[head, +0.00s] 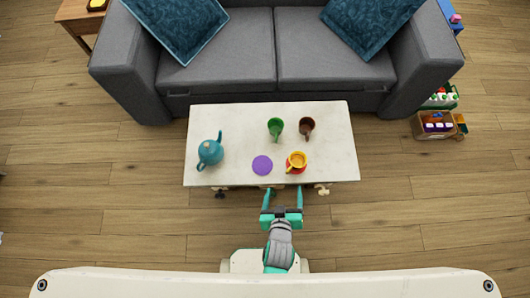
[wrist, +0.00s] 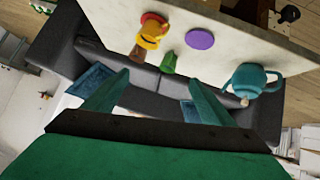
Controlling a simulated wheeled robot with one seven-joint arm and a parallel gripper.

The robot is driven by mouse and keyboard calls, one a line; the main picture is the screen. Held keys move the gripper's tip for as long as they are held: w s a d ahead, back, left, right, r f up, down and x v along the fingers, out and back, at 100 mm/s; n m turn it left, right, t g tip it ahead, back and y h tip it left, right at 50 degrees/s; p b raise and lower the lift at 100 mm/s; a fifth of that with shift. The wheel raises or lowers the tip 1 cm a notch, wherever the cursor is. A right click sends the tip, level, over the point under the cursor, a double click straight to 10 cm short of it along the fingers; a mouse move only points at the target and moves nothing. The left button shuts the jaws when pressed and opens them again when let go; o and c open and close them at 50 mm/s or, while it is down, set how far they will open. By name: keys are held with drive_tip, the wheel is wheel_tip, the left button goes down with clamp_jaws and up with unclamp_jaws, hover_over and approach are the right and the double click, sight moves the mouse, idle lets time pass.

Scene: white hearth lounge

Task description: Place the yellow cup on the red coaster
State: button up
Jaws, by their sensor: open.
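The yellow cup (head: 297,159) stands on the red coaster (head: 290,168) near the front edge of the white table, right of centre. Only part of the coaster's rim shows around the cup. In the wrist view the yellow cup (wrist: 150,36) also sits on the red coaster (wrist: 155,17). My gripper (head: 284,198) is open and empty, just in front of the table's front edge and apart from the cup. In the wrist view its two fingers (wrist: 155,98) are spread with nothing between them.
On the white table (head: 335,140) stand a teal teapot (head: 210,151), a purple coaster (head: 262,166), a green cup (head: 276,127) and a brown cup (head: 307,126). A grey sofa (head: 275,85) is behind the table. Bins (head: 433,126) stand at the right. The floor beside the table is clear.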

drive_tip(key=s+a+r+t, duration=0.2)
drive_tip(key=s+a+r, duration=0.1)
drive_tip(key=r, duration=0.6)
drive_tip(key=s+a+r+m+t+y, duration=0.1)
drive_tip(key=s+a+r+t, duration=0.2)
drive_tip(key=s+r, duration=0.3)
wheel_tip(320, 180, up, 4)
drive_tip(key=shift+a+r+y, duration=0.1)
drive_tip(key=shift+a+y, duration=0.15)
drive_tip(key=shift+y, duration=0.05)
